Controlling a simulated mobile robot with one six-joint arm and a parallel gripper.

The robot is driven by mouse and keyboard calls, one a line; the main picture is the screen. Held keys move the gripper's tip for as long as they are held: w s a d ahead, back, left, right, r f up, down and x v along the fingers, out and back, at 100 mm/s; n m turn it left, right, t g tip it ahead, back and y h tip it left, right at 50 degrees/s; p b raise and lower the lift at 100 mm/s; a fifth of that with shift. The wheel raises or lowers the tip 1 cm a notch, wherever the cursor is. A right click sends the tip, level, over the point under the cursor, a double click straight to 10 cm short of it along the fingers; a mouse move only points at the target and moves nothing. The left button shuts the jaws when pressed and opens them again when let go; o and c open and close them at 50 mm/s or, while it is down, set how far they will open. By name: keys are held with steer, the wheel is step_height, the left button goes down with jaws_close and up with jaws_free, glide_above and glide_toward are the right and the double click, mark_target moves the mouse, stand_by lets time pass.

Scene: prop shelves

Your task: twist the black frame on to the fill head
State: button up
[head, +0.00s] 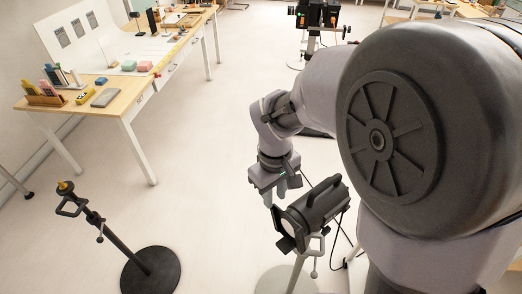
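A black lamp head (318,208) is mounted on a stand in the lower middle of the head view, its pale front face turned to the lower left. I cannot tell whether this is the fill head. My gripper (276,199) points down just above and beside the lamp's front end. Its fingers look apart, with nothing visible between them. I cannot tell whether it touches the lamp. I cannot make out a separate black frame; a dark rim shows around the lamp's front.
A black stand (103,226) with a round base and yellow tip is at lower left. A wooden table (120,107) with several small items stands at upper left. Another lamp (316,14) stands at the back. The floor between is clear.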

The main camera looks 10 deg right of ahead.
mark_target(274, 210)
steer(key=f+b, duration=0.1)
steer(key=f, duration=0.7)
steer(key=shift+w+d+f+b, duration=0.1)
steer(key=shift+d+f+b, duration=0.1)
steer(key=shift+f+b, duration=0.15)
jaws_close()
steer(key=c, duration=0.5)
jaws_free()
steer(key=shift+b, duration=0.3)
jaws_close()
steer(key=r+t+y+b, duration=0.1)
steer(key=t+b, duration=0.1)
steer(key=b, duration=0.1)
steer(key=shift+d+b, duration=0.15)
steer(key=shift+b, duration=0.2)
steer(key=shift+s+r+t+y, duration=0.2)
steer(key=shift+r+t+y, duration=0.1)
